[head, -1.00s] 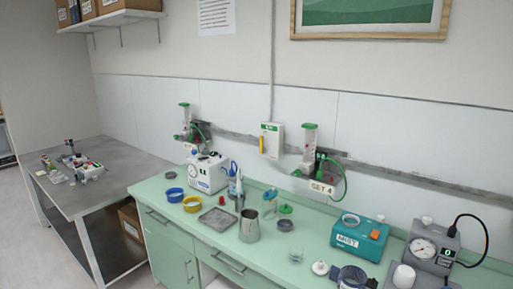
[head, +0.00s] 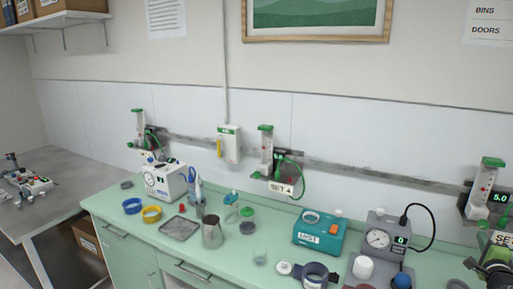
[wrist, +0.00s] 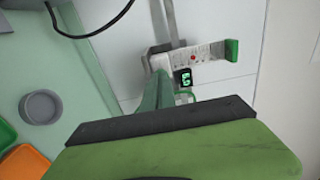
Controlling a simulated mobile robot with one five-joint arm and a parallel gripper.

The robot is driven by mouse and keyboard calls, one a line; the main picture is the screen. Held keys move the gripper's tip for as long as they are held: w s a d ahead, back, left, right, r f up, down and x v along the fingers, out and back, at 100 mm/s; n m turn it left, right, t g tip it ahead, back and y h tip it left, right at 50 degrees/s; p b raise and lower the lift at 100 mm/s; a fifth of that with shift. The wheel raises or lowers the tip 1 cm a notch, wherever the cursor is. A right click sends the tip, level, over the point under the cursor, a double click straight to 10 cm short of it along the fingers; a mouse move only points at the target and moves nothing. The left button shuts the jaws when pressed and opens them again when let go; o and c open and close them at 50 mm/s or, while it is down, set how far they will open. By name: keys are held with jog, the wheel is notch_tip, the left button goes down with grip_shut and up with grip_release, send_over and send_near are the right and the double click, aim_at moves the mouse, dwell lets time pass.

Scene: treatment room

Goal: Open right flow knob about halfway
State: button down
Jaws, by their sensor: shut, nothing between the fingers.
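The right flow meter (head: 482,188) hangs on the wall rail at the right edge of the head view. It has a clear upright tube, a green cap and a display (head: 502,197) reading 5.0. In the wrist view the same kind of meter (wrist: 208,54) lies sideways, its green cap to the right and its lit display (wrist: 184,78) below. My gripper (wrist: 160,76) is shut and empty, its tapered green tip pointing at the meter's base end. I cannot tell whether it touches. The flow knob itself is not clearly visible, hidden around the gripper tip.
Two more flow meters (head: 266,152) (head: 138,130) hang farther left on the rail (head: 350,172). The green counter (head: 130,225) below holds a teal box (head: 318,236), a grey gauge unit (head: 381,240), a metal jug (head: 212,232) and several bowls. A grey cup (wrist: 42,107) shows in the wrist view.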

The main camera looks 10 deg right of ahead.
jog(key=x, duration=0.7)
jog(key=shift+f, duration=0.15)
jog(key=shift+d+f, duration=0.1)
jog(key=shift+d, duration=0.1)
dwell(0.6)
jog(key=v, duration=0.6)
jog(key=shift+w+a, duration=0.2)
jog(key=shift+a, duration=0.15)
jog(key=shift+w, duration=0.1)
